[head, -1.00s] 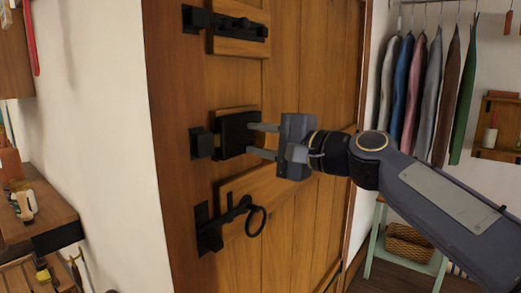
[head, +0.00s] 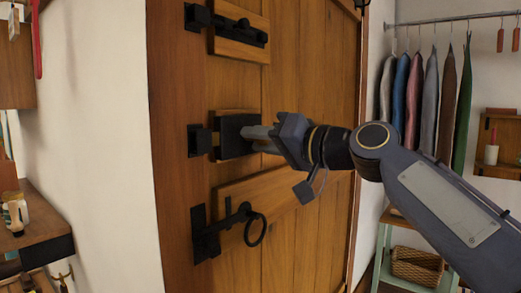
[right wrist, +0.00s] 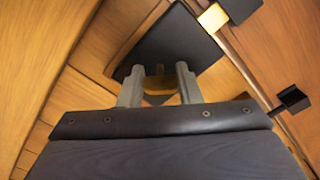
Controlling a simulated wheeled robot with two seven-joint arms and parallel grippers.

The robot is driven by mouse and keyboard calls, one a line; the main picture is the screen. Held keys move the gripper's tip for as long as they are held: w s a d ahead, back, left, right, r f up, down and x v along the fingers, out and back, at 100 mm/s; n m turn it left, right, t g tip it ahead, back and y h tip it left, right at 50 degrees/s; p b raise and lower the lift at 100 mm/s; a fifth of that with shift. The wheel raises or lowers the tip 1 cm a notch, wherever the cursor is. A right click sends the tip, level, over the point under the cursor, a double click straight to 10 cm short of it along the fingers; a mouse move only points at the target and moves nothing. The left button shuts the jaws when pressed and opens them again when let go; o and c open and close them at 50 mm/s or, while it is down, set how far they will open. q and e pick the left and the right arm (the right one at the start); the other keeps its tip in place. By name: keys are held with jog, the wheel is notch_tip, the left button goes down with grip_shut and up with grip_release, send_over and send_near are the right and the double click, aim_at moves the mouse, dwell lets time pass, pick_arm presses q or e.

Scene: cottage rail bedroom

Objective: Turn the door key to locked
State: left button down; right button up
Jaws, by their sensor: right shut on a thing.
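The wooden door (head: 290,170) carries a black lock case (head: 232,136) with a black keeper (head: 200,140) to its left. My right gripper (head: 256,134) reaches the lock case from the right, its wrist rolled so that one finger mostly hides the other. In the right wrist view, the brass door key (right wrist: 158,83) sits between the two fingers of the gripper (right wrist: 160,75), in front of the black lock case (right wrist: 168,42); the gripper is shut on it. A brass bolt (right wrist: 212,18) bridges the gap between case and keeper. My left gripper is not in view.
A black sliding bolt (head: 240,32) is above the lock, and a latch with a ring (head: 255,230) hangs below, near my gripper. A wooden shelf (head: 35,215) stands at left. Clothes (head: 430,95) hang at right above a green bench (head: 385,250).

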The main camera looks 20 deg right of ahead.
jog(key=n+b, duration=0.1)
jog(key=n, duration=0.1)
jog(key=n+b, duration=0.1)
jog(key=n, duration=0.1)
jog(key=shift+f+n, duration=0.2)
jog(key=shift+n, duration=0.1)
jog(key=shift+n+b, duration=0.6)
jog(key=shift+n, duration=1.3)
jog(key=o, duration=1)
jog(key=shift+r, duration=0.1)
jog(key=b+v, duration=0.1)
jog(key=v, duration=0.6)
jog(key=shift+s+d, duration=0.25)
jog(key=shift+s, duration=0.05)
